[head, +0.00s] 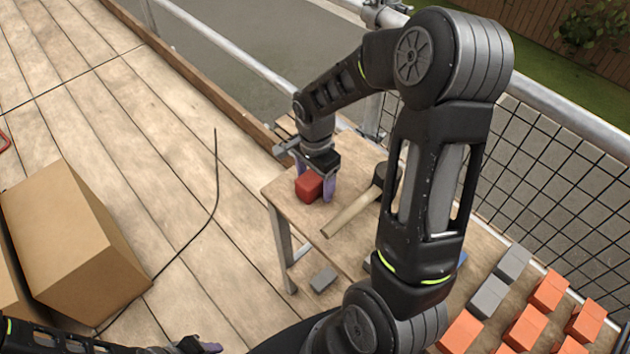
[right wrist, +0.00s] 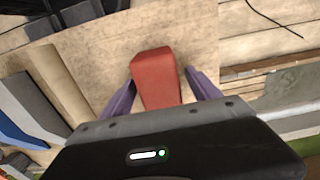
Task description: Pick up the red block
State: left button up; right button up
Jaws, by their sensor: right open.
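A hammer (head: 352,213) lies on the table right beside the block. Orange tiles (head: 525,328) and grey blocks (head: 490,296) are at the lower right. A grey block (head: 323,279) is below the table edge. A cardboard box (head: 75,240) stands left on the plank floor. A railing runs behind.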

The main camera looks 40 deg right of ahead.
dwell(0.4)
grip_shut()
dwell(0.6)
